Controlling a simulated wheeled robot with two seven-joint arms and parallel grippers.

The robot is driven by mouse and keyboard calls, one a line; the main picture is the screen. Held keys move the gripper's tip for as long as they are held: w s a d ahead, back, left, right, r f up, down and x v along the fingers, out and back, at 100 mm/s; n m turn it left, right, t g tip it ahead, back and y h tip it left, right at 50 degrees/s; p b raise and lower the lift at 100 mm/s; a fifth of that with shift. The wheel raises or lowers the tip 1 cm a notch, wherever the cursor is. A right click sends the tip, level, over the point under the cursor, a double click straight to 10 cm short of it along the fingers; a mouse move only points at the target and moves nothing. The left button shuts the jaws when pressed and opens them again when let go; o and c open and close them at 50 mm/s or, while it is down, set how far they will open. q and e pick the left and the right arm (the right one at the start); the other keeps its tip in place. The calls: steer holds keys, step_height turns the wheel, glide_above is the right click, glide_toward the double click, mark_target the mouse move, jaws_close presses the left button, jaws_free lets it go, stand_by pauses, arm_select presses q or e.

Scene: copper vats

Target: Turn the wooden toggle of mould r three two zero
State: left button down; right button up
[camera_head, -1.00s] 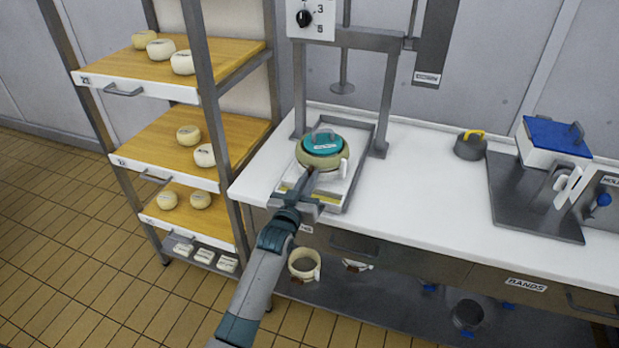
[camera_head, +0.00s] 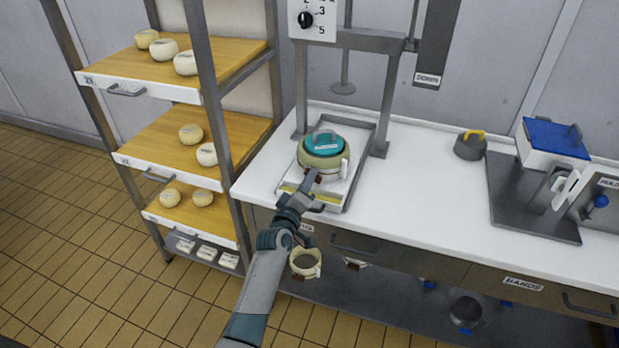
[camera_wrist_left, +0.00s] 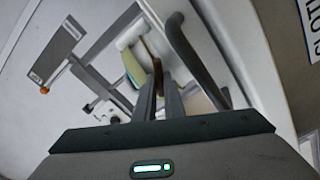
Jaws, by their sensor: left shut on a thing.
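The mould (camera_head: 324,161) is a round cream tub with a teal lid (camera_head: 323,143) and stands on the press tray under the press. No number on it is readable to me. My left gripper (camera_head: 314,180) reaches the mould's front side from below. A small brown piece at its fingertips looks like the wooden toggle; in the left wrist view this brown toggle (camera_wrist_left: 157,76) shows between the fingers (camera_wrist_left: 159,92). The gripper is shut on it. The fingers hide part of the toggle. My right gripper is out of view.
The press frame (camera_head: 391,100) rises behind the mould. Shelves with cheeses (camera_head: 190,134) stand at the left. Another cream mould (camera_head: 306,263) sits below the counter. A grey weight (camera_head: 470,146) and a blue-lidded box (camera_head: 553,140) are at the right. The counter middle is clear.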

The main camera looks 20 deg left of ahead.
arm_select(q)
steer(key=n, duration=0.4)
steer(key=shift+n, duration=1)
steer(key=shift+f, duration=0.1)
steer(key=c, duration=1.8)
jaws_free()
steer(key=shift+c, duration=0.2)
